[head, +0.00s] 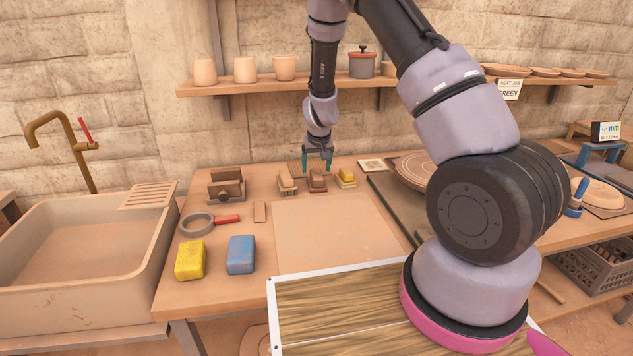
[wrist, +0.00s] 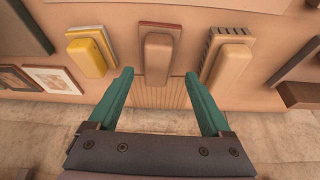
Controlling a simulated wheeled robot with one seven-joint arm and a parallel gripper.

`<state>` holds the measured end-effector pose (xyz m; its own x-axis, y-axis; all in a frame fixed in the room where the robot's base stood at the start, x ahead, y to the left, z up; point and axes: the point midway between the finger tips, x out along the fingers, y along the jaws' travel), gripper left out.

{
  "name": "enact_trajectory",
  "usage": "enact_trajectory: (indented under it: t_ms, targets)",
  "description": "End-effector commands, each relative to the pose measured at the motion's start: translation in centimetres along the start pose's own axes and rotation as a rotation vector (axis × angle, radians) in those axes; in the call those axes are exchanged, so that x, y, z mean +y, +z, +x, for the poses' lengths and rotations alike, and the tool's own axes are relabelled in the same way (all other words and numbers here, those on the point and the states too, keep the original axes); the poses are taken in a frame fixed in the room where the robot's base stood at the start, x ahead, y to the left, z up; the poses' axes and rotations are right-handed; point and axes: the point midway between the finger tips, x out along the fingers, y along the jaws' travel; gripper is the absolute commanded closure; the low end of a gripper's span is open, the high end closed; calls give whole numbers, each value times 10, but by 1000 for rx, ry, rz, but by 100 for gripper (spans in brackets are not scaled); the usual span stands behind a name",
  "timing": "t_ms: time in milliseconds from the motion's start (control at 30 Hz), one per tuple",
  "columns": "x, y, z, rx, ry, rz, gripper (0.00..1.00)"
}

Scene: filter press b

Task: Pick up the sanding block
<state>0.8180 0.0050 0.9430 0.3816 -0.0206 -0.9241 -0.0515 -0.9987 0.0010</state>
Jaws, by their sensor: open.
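Three small handled blocks stand in a row at the back of the table. The middle one (head: 317,180), with a wooden grip on a dark red base, looks most like the sanding block; I cannot be sure. It also shows in the wrist view (wrist: 158,52), at the top centre. The yellow-topped block (head: 347,176) is left of it in the wrist view (wrist: 88,58). The slotted block (head: 287,184) is right of it there (wrist: 228,62). My gripper (head: 317,162) is open and empty, its teal fingers (wrist: 158,76) pointing toward the middle block, apparently apart from it.
A ribbed board (head: 305,166) lies behind the blocks, near the stone wall. A wooden block stand (head: 226,188), a ring-shaped tool (head: 197,224), yellow (head: 190,260) and blue (head: 241,255) blocks are to the left. A shelf (head: 300,87) hangs above. A pale board (head: 330,228) in front is bare.

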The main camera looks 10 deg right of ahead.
Motion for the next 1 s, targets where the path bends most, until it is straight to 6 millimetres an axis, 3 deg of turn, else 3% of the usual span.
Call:
enact_trajectory:
  t_ms: [400, 1000]
  targets:
    - [5, -7, 50, 0, 0, 1, 18]
    - [4, -6, 55, 0, -1, 1, 18]
